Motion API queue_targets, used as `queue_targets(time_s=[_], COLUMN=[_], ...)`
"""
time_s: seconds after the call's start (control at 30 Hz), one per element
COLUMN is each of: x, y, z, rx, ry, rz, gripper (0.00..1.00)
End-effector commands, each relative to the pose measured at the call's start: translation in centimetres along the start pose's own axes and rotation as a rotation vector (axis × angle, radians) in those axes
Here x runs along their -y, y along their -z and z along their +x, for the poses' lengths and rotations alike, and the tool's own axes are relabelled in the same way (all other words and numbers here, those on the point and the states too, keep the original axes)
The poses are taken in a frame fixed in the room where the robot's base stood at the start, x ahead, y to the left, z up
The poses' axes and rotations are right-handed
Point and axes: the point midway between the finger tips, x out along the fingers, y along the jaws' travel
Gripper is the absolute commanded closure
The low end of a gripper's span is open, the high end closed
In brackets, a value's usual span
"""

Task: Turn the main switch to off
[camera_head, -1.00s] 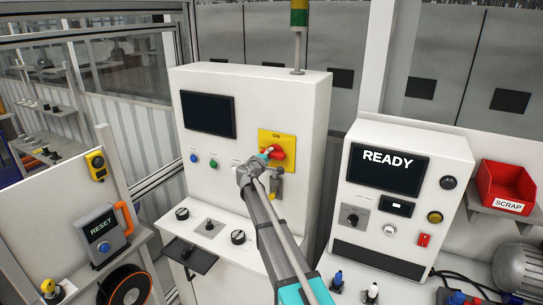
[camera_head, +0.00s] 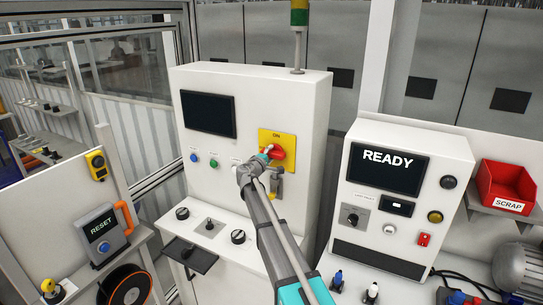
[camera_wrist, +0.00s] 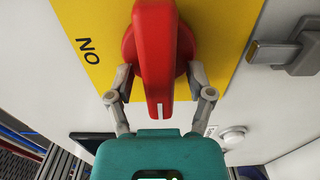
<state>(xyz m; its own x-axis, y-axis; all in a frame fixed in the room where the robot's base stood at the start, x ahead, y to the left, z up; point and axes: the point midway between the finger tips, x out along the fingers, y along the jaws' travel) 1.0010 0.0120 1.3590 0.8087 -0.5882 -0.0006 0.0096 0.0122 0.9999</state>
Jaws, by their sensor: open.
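The main switch is a red rotary handle (camera_head: 279,153) on a yellow plate (camera_head: 268,136) marked ON, on the front of the tall white cabinet. In the wrist view the red handle (camera_wrist: 154,55) stands lengthwise, with a white mark at its lower end, and ON is printed to its left. My gripper (camera_wrist: 160,85) is open, one finger on each side of the handle. I cannot tell whether either finger touches it. In the head view my arm partly hides the switch and my gripper (camera_head: 264,157) is at its left side.
A metal latch (camera_head: 275,185) sits just below the plate; it shows at the right in the wrist view (camera_wrist: 290,48). Small buttons (camera_head: 214,163) lie left of the switch, and a shelf with knobs (camera_head: 209,226) juts out below. The READY console (camera_head: 390,158) stands to the right.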

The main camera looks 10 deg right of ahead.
Motion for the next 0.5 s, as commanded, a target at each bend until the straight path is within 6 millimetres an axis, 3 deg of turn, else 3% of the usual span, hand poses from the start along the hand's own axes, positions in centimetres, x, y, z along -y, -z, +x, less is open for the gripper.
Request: queue_targets(time_s=[0.27, 0.5], x=[0.0, 0.0], y=[-0.1, -0.2], z=[-1.6, -5.0], rx=[-0.001, -0.001], ry=[0.0, 0.0], rz=[0.0, 0.0], gripper=[0.31, 0.31])
